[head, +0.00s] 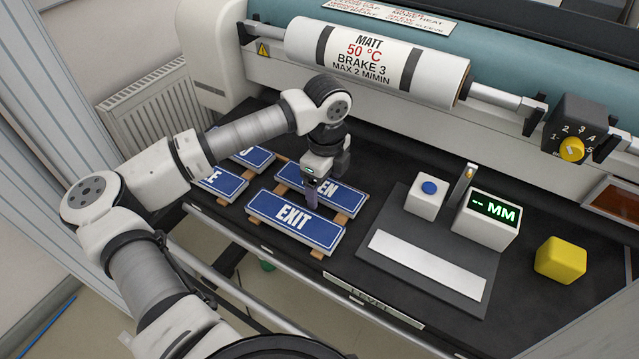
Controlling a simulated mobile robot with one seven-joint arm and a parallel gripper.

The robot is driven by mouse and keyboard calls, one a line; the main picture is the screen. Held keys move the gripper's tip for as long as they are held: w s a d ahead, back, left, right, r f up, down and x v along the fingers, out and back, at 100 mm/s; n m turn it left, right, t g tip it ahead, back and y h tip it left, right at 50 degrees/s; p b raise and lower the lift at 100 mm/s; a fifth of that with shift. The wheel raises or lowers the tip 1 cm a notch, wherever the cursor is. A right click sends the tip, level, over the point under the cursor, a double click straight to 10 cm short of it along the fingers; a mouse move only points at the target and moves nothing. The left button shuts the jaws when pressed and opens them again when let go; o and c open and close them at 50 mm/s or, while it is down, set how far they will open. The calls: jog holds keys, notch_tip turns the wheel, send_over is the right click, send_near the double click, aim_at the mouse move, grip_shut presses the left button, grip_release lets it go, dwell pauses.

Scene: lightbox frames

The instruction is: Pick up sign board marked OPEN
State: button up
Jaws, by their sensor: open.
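A blue sign board (343,196) with a white border lies behind the EXIT board; only the letters "EN" show at the right end of its word, as my gripper hides the rest. My gripper (311,198) points down over the middle of this board, near the gap to the EXIT board. Its jaws are open, and no board is seen lifted between them. I cannot tell whether the fingertips touch the board. The blue EXIT board (265,208) lies just in front, its word fully readable.
Two more blue boards lie to the left, one ending in "E" (233,184), one mostly hidden by my arm (262,158). Wooden strips (341,217) lie under the boards. A grey plate (405,280) with a display box (487,222) stands right. A yellow cube (560,260) sits farther right.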

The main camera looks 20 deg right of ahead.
jog(key=c, duration=1.1)
